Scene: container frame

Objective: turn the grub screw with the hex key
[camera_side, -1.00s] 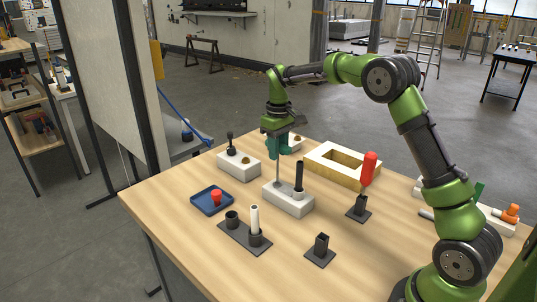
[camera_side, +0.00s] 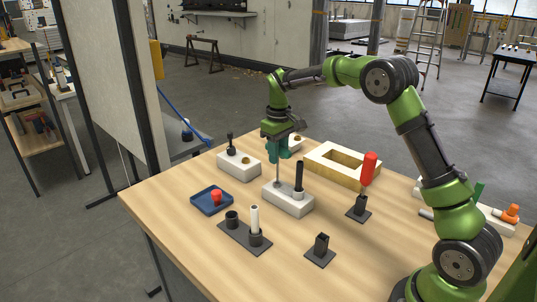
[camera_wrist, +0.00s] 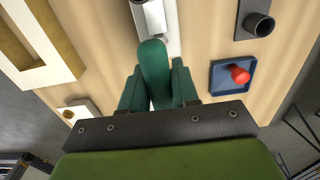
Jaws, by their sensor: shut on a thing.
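My gripper (camera_side: 278,148) is shut on the green handle of the hex key (camera_wrist: 155,72), which stands between the two teal fingers in the wrist view. The key's thin grey shaft (camera_side: 278,170) points straight down and its lower end meets the top of the white block (camera_side: 287,203) near its left end. The grub screw cannot be made out; the key's tip covers that spot. A black upright peg (camera_side: 299,176) stands in a white collar on the same block.
A blue tray (camera_side: 198,207) with a red piece and a dark rack (camera_side: 236,237) with a white tube are in front. A white block with a black knob (camera_side: 238,169) stands behind left.

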